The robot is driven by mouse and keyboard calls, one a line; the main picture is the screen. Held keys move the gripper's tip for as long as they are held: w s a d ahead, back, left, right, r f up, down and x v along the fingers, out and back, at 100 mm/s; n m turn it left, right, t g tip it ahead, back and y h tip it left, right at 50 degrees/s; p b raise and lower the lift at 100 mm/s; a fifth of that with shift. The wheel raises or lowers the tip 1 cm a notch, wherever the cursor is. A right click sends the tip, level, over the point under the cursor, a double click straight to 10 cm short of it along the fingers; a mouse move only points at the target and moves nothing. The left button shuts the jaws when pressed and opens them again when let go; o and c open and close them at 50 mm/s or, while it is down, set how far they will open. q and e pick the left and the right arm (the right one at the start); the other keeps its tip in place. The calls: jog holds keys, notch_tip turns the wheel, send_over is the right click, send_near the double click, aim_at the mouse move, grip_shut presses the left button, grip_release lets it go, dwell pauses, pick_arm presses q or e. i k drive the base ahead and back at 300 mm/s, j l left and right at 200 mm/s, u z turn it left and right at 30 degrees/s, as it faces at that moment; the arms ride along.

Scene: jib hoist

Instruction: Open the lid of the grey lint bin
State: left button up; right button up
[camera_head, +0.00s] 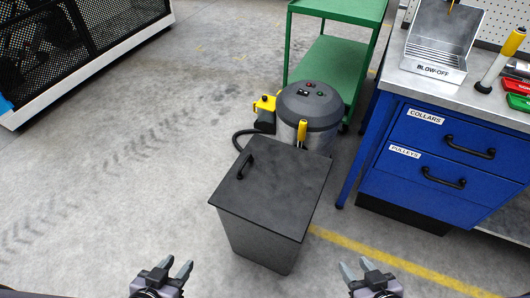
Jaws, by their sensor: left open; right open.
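The grey lint bin (262,240) stands on the floor in the middle of the view. Its dark flat lid (278,178) is shut on top, with a black bar handle (246,166) near the lid's left edge. My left gripper (174,264) is open and empty at the bottom of the view, to the left of the bin and apart from it. My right gripper (357,266) is open and empty at the bottom, to the right of the bin and apart from it.
A grey vacuum (308,107) with yellow parts stands right behind the bin. A green cart (332,62) is behind that. A blue drawer cabinet (440,160) stands at the right. A black mesh cage (75,45) is at the upper left. The floor left of the bin is clear.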

aim_at(273, 186)
jog(key=i+j+z, duration=0.15)
jog(key=j+z, duration=0.25)
jog(key=i+j+z, duration=0.1)
jog(key=z, duration=0.3)
jog(key=i+j+z, duration=0.1)
jog(key=j+z, duration=0.15)
jog(key=j, duration=0.15)
jog(key=j+z, duration=0.2)
jog(key=j, duration=0.15)
jog(key=i+j, duration=0.05)
